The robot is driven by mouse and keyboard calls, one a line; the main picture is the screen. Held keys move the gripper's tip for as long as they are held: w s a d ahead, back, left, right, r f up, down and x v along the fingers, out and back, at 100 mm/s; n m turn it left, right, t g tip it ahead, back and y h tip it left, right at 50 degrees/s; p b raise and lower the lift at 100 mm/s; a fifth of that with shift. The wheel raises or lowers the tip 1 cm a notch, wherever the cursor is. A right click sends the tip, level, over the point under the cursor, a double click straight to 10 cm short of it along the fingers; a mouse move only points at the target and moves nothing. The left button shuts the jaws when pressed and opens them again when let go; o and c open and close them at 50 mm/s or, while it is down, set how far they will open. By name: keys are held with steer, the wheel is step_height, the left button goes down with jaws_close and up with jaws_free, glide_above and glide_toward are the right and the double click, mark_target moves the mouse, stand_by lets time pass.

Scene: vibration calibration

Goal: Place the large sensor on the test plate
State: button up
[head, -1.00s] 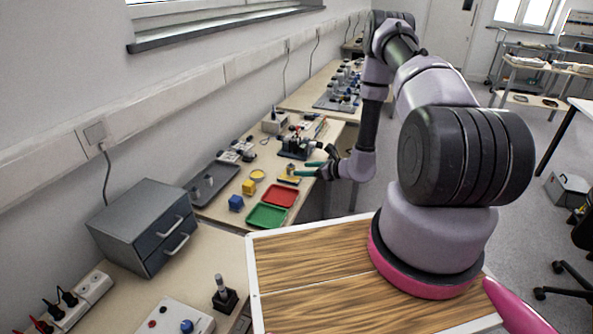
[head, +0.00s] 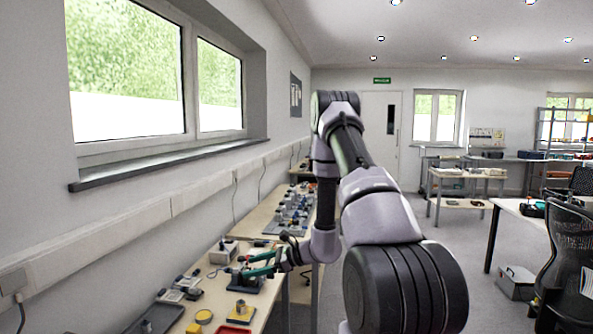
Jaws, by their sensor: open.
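My gripper (head: 260,264) reaches left over the near workbench, its green fingers apart with nothing seen between them. Just behind and below it is a black device (head: 243,281), partly covered by the fingers. I cannot tell which of these small parts is the large sensor. I cannot pick out the test plate with certainty. A grey board with several dark and blue upright parts (head: 291,212) lies on the farther bench.
A yellow disc (head: 203,316), a red tray (head: 234,330) and a dark grey tray (head: 155,318) sit at the front of the bench. A light box (head: 222,251) stands behind, by the wall. Open floor lies right of the benches, with a black chair (head: 572,262) at far right.

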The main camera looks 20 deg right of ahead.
steer(key=s+a+r+n+g+h, duration=0.1)
steer(key=s+a+r+n+g, duration=0.1)
steer(key=s+r+n, duration=0.35)
steer(key=s+a+r+n+g, duration=0.1)
steer(key=s+r+n+g, duration=0.1)
steer(key=r, duration=0.7)
steer(key=s+a+r+n+g+h, duration=0.1)
steer(key=s+a+r+n+g, duration=0.2)
steer(key=r, duration=0.4)
steer(key=s+d+r+n+t+h, duration=0.3)
steer(key=s+d+r+h, duration=0.1)
steer(key=s+r, duration=0.3)
steer(key=s+d+r+n+t+h, duration=0.3)
steer(key=s+d+r+n, duration=0.1)
steer(key=s+r, duration=0.3)
steer(key=s, duration=0.2)
steer(key=shift+s+d+t+h, duration=0.3)
steer(key=shift+d+t+h, duration=0.1)
steer(key=shift+n, duration=0.25)
